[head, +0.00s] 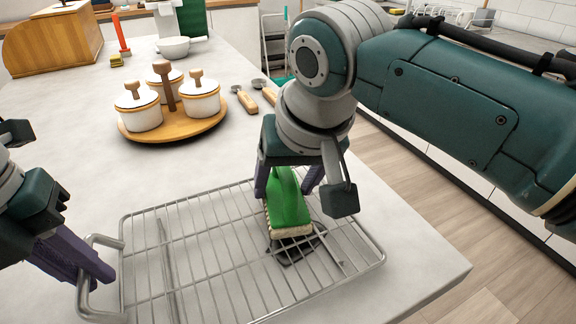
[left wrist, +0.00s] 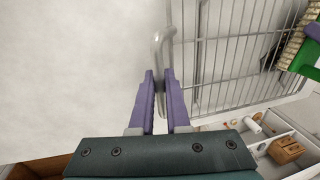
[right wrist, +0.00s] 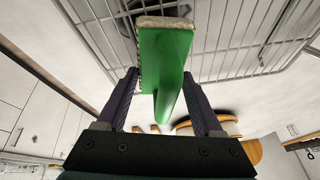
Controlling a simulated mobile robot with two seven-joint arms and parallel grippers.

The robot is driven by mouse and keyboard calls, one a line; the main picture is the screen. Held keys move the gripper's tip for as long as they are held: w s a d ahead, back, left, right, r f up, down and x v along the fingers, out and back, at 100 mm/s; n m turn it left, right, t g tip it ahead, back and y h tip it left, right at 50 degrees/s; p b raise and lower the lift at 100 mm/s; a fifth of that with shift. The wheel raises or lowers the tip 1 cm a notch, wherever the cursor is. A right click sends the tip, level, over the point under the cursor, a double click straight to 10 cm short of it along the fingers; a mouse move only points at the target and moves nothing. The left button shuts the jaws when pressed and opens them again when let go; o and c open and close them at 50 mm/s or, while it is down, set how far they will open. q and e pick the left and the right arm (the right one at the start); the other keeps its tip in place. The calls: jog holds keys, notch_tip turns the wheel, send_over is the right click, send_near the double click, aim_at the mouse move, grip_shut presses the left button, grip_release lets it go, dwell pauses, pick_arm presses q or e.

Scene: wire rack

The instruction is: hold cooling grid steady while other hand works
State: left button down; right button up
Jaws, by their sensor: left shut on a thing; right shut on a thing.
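The cooling grid (head: 215,240) is a silver wire rack lying flat on the pale countertop, with a loop handle (head: 100,240) at its left end. My left gripper (head: 100,275) is shut on that handle; the left wrist view shows the handle's wire (left wrist: 161,95) between the purple fingers (left wrist: 160,100). My right gripper (head: 287,185) is shut on a green scrub brush (head: 287,205) with pale bristles, which also shows in the right wrist view (right wrist: 165,65). The bristles are at the right part of the grid, by a dark smudge (head: 290,250). Whether they touch the wires is unclear.
A round wooden tray (head: 190,130) with several white lidded pots stands behind the grid. Wooden-handled scoops (head: 245,100) lie to its right. A wooden bread box (head: 55,40) and a white bowl (head: 173,46) are further back. The counter's right edge is close to the grid.

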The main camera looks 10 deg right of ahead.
jog(key=shift+s+a, duration=0.25)
jog(key=shift+a, duration=0.7)
jog(key=shift+s+a, duration=0.3)
jog(key=shift+a, duration=0.4)
jog(key=shift+s+a, duration=0.3)
jog(key=shift+a, duration=0.35)
jog(key=shift+w+d, duration=0.25)
jog(key=shift+d, duration=0.5)
jog(key=shift+w+d, duration=0.25)
jog(key=shift+d, duration=0.45)
jog(key=shift+d, duration=0.1)
